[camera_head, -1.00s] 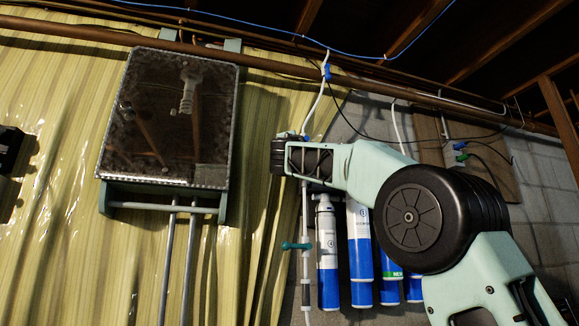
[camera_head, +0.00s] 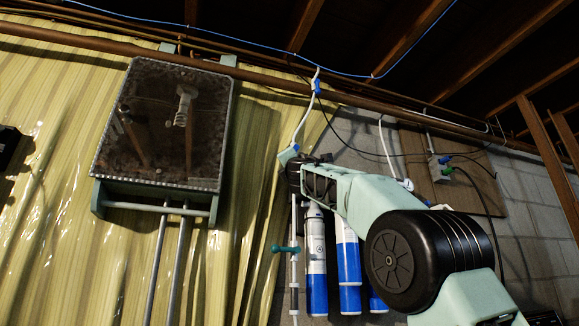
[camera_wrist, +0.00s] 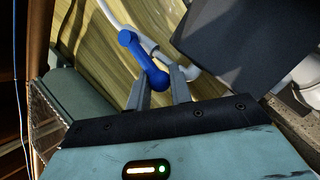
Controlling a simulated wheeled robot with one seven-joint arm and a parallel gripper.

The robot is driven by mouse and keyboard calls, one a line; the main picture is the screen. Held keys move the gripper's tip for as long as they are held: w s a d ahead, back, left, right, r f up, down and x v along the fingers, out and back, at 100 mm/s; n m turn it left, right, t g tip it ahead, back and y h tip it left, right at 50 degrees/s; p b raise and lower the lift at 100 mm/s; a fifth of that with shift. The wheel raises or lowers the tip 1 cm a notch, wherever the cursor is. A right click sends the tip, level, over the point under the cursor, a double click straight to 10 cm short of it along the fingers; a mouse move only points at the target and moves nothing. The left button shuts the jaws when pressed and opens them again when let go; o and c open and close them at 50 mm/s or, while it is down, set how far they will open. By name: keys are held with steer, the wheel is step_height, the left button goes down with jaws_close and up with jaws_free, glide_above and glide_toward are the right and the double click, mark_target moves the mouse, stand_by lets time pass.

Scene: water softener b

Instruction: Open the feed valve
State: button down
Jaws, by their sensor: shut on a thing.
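A blue valve handle (camera_wrist: 143,58) sits on a white pipe (camera_wrist: 118,18) in the wrist view. I take it to be the feed valve. My gripper (camera_wrist: 160,82) has its two grey fingers on either side of the handle's lower end and is shut on it. In the head view my gripper (camera_head: 288,154) reaches up to the white pipe (camera_head: 303,122) left of the filter cylinders. A little blue shows at its tip there, but my wrist hides most of the handle.
A teal valve handle (camera_head: 286,249) is on the line below. Blue and white filter cylinders (camera_head: 316,262) hang behind my arm. A framed metal cabinet (camera_head: 165,122) is on the left wall. A brown pipe (camera_head: 270,82) crosses above.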

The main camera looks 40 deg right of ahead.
steer(key=shift+d, duration=0.15)
steer(key=c, duration=1.3)
jaws_free()
steer(key=shift+r, duration=0.1)
steer(key=shift+b+v, duration=5.5)
steer(key=shift+v, duration=3.3)
